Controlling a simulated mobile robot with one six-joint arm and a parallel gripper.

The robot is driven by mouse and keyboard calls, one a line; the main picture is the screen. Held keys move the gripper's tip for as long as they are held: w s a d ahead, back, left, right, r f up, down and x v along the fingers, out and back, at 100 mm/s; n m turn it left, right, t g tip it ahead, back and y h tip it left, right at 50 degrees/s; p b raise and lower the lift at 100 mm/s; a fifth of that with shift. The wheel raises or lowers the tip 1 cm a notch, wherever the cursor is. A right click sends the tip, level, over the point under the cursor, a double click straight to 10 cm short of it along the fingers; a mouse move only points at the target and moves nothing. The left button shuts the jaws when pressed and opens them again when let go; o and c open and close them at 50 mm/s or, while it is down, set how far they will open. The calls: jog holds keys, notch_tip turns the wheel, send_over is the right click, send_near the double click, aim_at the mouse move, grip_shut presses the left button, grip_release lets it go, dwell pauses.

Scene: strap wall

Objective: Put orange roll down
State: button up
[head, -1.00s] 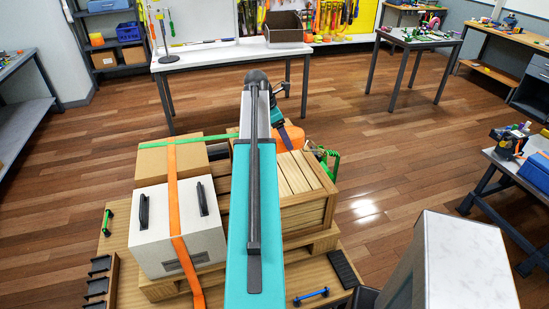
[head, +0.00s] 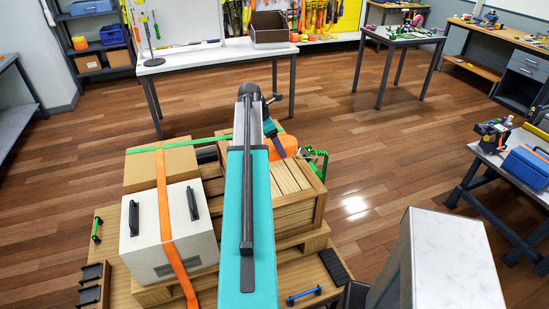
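The orange roll (head: 283,146) shows behind my arm, at the far right part of the wooden crate (head: 291,181). The end of my arm with my gripper (head: 276,139) is at the roll, but the fingers are hidden, so I cannot tell whether they hold it. I cannot tell whether the roll touches the crate top. An orange strap (head: 164,205) runs over the white case (head: 168,232) and the cardboard box (head: 160,170) to the left of my arm.
A green ratchet-like piece (head: 315,163) is right of the roll. A green strap (head: 180,144) crosses the cardboard box. A blue-handled bar (head: 304,295) lies at the front. A white table (head: 210,62) stands behind, with open floor between.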

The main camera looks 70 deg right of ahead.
aim_at(269, 144)
jog(key=shift+f+p, duration=0.35)
jog(key=shift+f, duration=1.1)
jog(key=shift+f+p, duration=0.7)
jog(key=shift+f, duration=1.15)
jog(key=shift+f, duration=0.15)
jog(key=o, duration=1.5)
jog(key=shift+c, duration=0.2)
jog(key=shift+r, duration=0.2)
jog(key=shift+b+v, duration=1.7)
jog(key=shift+v, duration=4.3)
jog(key=shift+f, duration=0.1)
